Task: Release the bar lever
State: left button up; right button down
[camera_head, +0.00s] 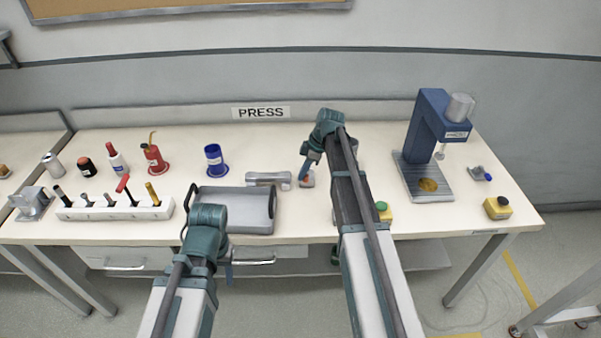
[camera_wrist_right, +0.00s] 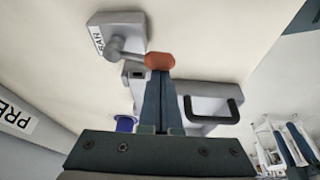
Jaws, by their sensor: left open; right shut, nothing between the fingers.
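The bar lever shows in the right wrist view as a grey arm with an orange-red knob (camera_wrist_right: 160,60). It juts from a grey base (camera_wrist_right: 112,24) with a partly readable label. In the head view the red knob (camera_head: 304,181) is small and partly covered by my right gripper. My right gripper (camera_head: 303,174) is shut and empty, with its fingertips (camera_wrist_right: 158,76) right at the knob; I cannot tell if they touch. My left gripper (camera_head: 229,268) is open and low at the table's front edge, beside the grey tray, away from the lever.
A grey tray (camera_head: 257,228) with a black handle (camera_wrist_right: 234,112) lies left of the lever. A grey bar-shaped piece (camera_head: 268,177) is behind it. A blue press (camera_head: 427,130), a tool rack (camera_head: 100,212) and a blue spool (camera_head: 214,160) stand on the table.

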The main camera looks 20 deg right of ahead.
dwell(0.8)
jog(key=w+a+r+p, duration=0.1)
jog(key=a, duration=0.3)
jog(key=p+v, duration=0.9)
jog(key=v, duration=0.1)
jog(key=shift+d, duration=0.3)
jog(key=shift+w+f, duration=0.1)
jog(key=shift+f, duration=0.05)
jog(key=s+a+m+h, duration=0.1)
jog(key=s+a+m, duration=0.2)
jog(key=s+a, duration=0.3)
jog(key=s+a+m+g+h, duration=0.1)
jog(key=s+a, duration=0.5)
jog(key=s, duration=0.6)
jog(key=s+a+f+m+h, duration=0.1)
jog(key=s+a+m+h, duration=0.2)
jog(key=s+a+m, duration=0.3)
jog(key=s, duration=0.4)
jog(key=shift+a+g, duration=0.3)
